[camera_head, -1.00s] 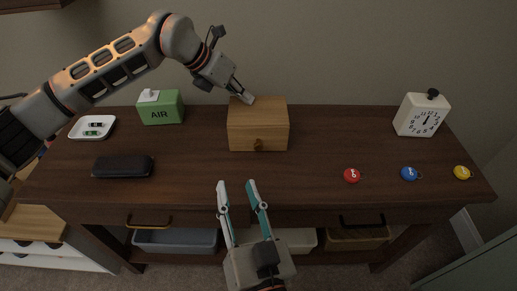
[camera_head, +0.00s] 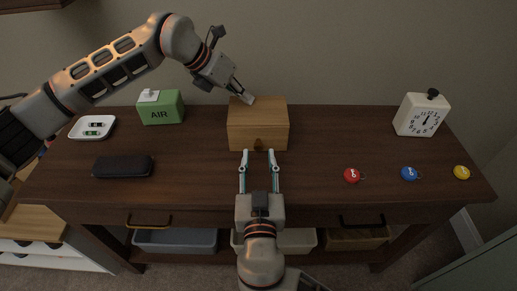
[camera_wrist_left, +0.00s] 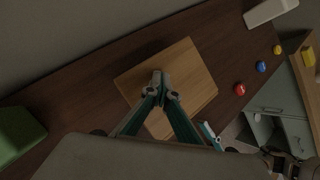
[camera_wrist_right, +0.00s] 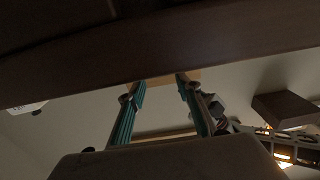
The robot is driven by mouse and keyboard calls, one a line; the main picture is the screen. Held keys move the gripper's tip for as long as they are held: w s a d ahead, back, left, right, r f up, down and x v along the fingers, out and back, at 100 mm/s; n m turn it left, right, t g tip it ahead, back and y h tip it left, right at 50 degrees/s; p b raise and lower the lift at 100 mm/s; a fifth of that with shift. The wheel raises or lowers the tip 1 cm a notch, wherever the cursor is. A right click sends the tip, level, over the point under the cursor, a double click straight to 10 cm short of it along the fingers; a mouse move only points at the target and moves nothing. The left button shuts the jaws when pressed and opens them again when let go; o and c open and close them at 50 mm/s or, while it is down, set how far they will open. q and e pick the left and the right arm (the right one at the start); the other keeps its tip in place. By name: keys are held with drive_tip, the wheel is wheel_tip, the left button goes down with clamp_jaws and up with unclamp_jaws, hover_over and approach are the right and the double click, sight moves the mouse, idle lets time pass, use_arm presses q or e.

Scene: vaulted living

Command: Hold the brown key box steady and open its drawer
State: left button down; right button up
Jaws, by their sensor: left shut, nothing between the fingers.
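The brown key box (camera_head: 258,125) stands on the dark wooden desk, with its drawer front and round knob (camera_head: 259,144) facing me. The drawer looks closed. My left gripper (camera_head: 247,97) is shut and empty, with its fingertips at the top back-left of the box. In the left wrist view its fingertips (camera_wrist_left: 161,82) lie over the box's top (camera_wrist_left: 185,70); whether they touch cannot be told. My right gripper (camera_head: 259,153) is open, its fingers pointing at the box front just below and around the knob. In the right wrist view its fingers (camera_wrist_right: 158,80) stand apart, below the desk edge in the picture.
On the desk (camera_head: 310,180) are a green AIR box (camera_head: 162,108), a white tray (camera_head: 92,127), a black case (camera_head: 123,166), a white clock (camera_head: 421,115), and red (camera_head: 352,175), blue (camera_head: 410,173) and yellow (camera_head: 462,172) round tags. Bins sit below.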

sight(259, 148)
drive_tip(key=shift+w+f, duration=0.2)
drive_tip(key=shift+w, duration=1.6)
clamp_jaws()
